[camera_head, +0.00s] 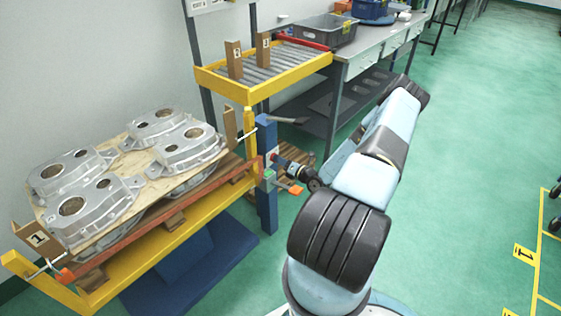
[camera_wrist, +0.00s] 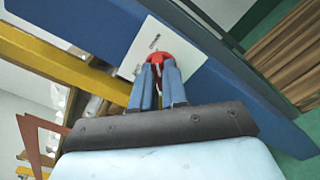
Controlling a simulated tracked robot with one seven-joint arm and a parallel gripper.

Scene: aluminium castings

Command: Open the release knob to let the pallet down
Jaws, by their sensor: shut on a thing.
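The red release knob (camera_wrist: 160,54) sits on a white plate (camera_wrist: 190,34) fixed to a blue post (camera_wrist: 225,85). In the wrist view, the two blue-grey fingers of my gripper (camera_wrist: 158,72) are closed on the knob from either side, hiding part of it. In the head view, my gripper (camera_head: 279,161) reaches the blue post (camera_head: 268,205) from the right; the knob is largely hidden there. The wooden pallet (camera_head: 170,218) lies on the yellow lift frame (camera_head: 150,262) at left and carries several grey aluminium castings (camera_head: 75,205).
An orange-ended lever (camera_head: 294,190) sticks out just below my gripper. A roller shelf (camera_head: 262,68) with a yellow frame stands behind the post. A workbench (camera_head: 370,45) with a grey crate (camera_head: 322,30) is farther back.

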